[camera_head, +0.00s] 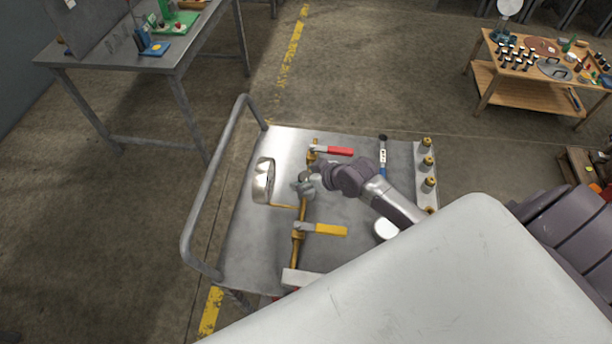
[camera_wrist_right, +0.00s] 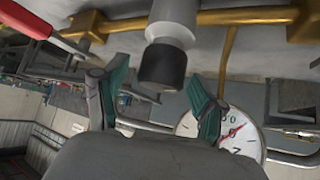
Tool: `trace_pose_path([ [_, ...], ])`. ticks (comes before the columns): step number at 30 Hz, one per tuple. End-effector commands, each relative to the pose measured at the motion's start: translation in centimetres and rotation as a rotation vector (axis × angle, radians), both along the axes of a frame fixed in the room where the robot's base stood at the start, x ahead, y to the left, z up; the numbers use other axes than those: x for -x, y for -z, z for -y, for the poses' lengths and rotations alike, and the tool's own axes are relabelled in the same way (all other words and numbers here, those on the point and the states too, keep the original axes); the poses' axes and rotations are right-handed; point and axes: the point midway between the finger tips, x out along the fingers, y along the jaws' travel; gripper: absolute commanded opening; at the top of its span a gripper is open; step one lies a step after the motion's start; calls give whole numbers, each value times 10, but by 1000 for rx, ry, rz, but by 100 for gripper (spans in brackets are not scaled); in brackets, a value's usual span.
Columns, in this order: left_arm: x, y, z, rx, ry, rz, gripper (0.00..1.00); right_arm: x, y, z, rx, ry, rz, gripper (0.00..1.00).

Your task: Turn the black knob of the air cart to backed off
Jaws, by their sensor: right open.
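The air cart (camera_head: 247,238) stands in the middle of the head view, with a brass pipe line on its metal top. The black knob (camera_wrist_right: 162,67) shows at the top centre of the right wrist view, on the end of a grey regulator body (camera_wrist_right: 172,20). My right gripper (camera_head: 318,178) reaches in from the right, beside the regulator. In the right wrist view its green-padded fingers (camera_wrist_right: 158,90) are apart, one on each side of the knob, with visible gaps. In the head view the knob is hard to make out near the gripper. My left gripper is not in view.
A round gauge (camera_head: 263,180) stands left of the pipe. A red-handled valve (camera_head: 333,150) and a yellow-handled valve (camera_head: 325,229) flank the regulator. Brass fittings (camera_head: 427,162) line the cart's right side. A metal table (camera_head: 130,58) and a wooden table (camera_head: 530,95) stand beyond.

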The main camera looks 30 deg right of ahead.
Motion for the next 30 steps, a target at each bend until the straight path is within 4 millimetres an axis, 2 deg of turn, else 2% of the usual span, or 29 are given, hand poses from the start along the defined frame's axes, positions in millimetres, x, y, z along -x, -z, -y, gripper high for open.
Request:
trace_pose_path([
  [1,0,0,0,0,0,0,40,0,0,0,0,0,0,65],
  [11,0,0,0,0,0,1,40,0,0,0,0,0,0,10],
  [20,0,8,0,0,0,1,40,0,2,2,3,-35,0,10],
  [26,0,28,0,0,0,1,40,-1,5,3,5,-141,2,10],
  [30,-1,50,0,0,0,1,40,-2,7,3,6,-254,1,10],
])
